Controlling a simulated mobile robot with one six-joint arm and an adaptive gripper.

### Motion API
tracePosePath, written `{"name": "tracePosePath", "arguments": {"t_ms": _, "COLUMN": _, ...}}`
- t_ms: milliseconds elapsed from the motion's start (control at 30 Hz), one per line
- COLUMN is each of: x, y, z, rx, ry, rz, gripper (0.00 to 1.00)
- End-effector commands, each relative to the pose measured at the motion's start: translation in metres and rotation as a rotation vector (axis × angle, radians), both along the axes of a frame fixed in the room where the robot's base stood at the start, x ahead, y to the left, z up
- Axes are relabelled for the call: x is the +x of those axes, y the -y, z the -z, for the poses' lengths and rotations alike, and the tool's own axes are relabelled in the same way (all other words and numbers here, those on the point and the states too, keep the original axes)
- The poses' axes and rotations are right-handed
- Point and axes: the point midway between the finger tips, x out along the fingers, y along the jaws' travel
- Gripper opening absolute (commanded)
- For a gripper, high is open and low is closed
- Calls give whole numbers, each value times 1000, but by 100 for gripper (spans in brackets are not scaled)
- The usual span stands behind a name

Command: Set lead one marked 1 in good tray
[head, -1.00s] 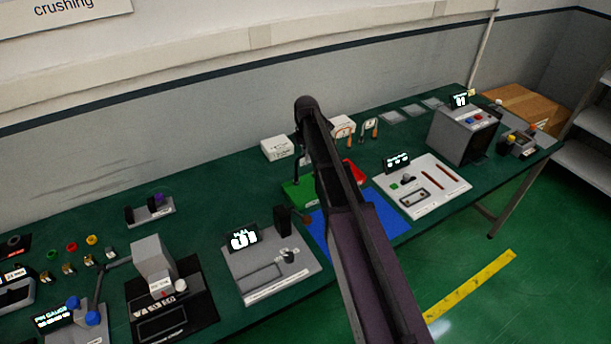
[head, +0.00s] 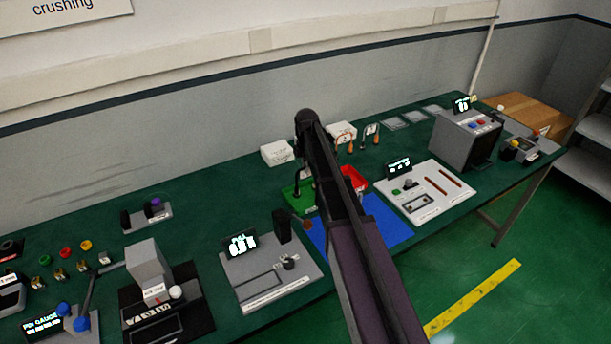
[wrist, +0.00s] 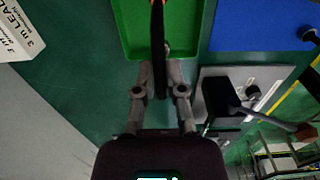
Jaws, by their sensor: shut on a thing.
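My gripper (wrist: 163,52) is shut on a dark lead (wrist: 159,70) with an orange end, seen in the wrist view. The lead extends over the green tray (wrist: 128,35); I cannot tell whether it touches the tray. In the head view the green tray (head: 308,209) lies partly behind my arm, with the dark lead (head: 297,184) upright at it. My arm hides the gripper there. No number mark on the lead is readable.
A red tray (head: 357,183) is right of my arm, beside a blue mat (head: 385,220). White boxes (head: 277,152) and other leads (head: 371,132) stand behind. A grey fixture with a dark block (head: 282,225) is close on the left.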

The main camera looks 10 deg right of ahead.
Motion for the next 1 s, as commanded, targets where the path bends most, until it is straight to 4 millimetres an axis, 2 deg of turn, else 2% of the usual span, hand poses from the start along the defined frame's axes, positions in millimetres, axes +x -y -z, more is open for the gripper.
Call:
{"name": "tracePosePath", "arguments": {"t_ms": 400, "x": 0, "y": 1, "z": 33, "rx": 0, "ry": 0, "rz": 1, "gripper": 0}}
{"name": "tracePosePath", "arguments": {"t_ms": 1000, "x": 0, "y": 2, "z": 38, "rx": 0, "ry": 0, "rz": 2, "gripper": 0}}
